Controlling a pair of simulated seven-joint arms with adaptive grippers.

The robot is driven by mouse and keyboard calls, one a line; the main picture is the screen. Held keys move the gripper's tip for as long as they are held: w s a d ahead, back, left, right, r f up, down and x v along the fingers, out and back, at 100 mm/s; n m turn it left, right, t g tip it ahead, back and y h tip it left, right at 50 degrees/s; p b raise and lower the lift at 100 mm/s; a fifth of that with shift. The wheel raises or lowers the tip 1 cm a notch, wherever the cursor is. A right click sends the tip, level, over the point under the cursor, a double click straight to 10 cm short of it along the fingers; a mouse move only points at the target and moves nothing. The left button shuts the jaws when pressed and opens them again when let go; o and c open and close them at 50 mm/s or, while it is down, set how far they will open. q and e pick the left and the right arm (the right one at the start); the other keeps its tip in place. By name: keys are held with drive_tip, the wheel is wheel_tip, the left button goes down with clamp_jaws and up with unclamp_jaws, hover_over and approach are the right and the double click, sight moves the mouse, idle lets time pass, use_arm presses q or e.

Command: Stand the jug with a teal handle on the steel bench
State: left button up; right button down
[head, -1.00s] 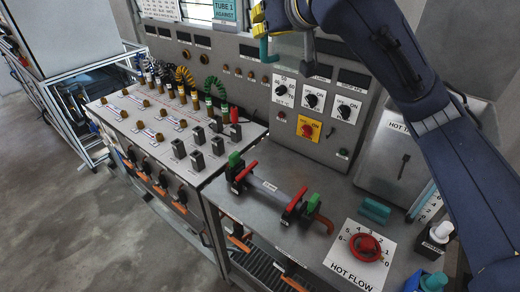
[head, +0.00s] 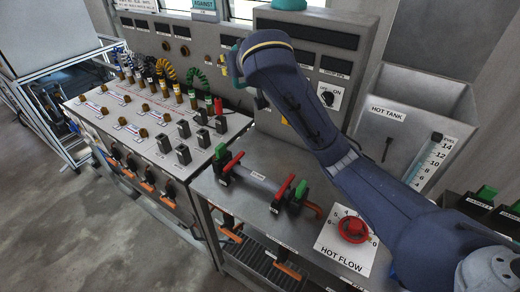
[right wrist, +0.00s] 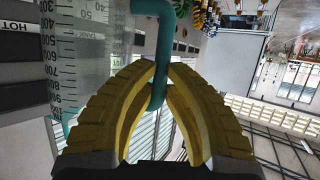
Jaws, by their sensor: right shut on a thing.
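The clear jug (right wrist: 95,50), with black graduation marks, shows large at the upper left of the right wrist view. Its teal handle (right wrist: 165,40) lies between the yellow fingers of my right gripper (right wrist: 160,80), which are shut on it. In the head view my right arm reaches across to the upper middle and hides its fingers; the jug cannot be made out there. The grey steel bench (head: 275,155) lies below and in front of that arm. My left gripper is not in view.
The bench carries a pipe with red and green valve handles (head: 262,182) and a red HOT FLOW knob (head: 354,228). A panel of terminals and switches (head: 150,120) adjoins on the left. The HOT TANK (head: 400,130) stands behind my arm. Bare bench shows behind the pipe.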

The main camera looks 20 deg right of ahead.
wheel_tip(320, 180, down, 27)
drive_tip(key=shift+r, duration=0.2)
drive_tip(key=c, duration=1.5)
unclamp_jaws()
drive_tip(key=shift+o, duration=0.2)
drive_tip(key=shift+s, duration=0.1)
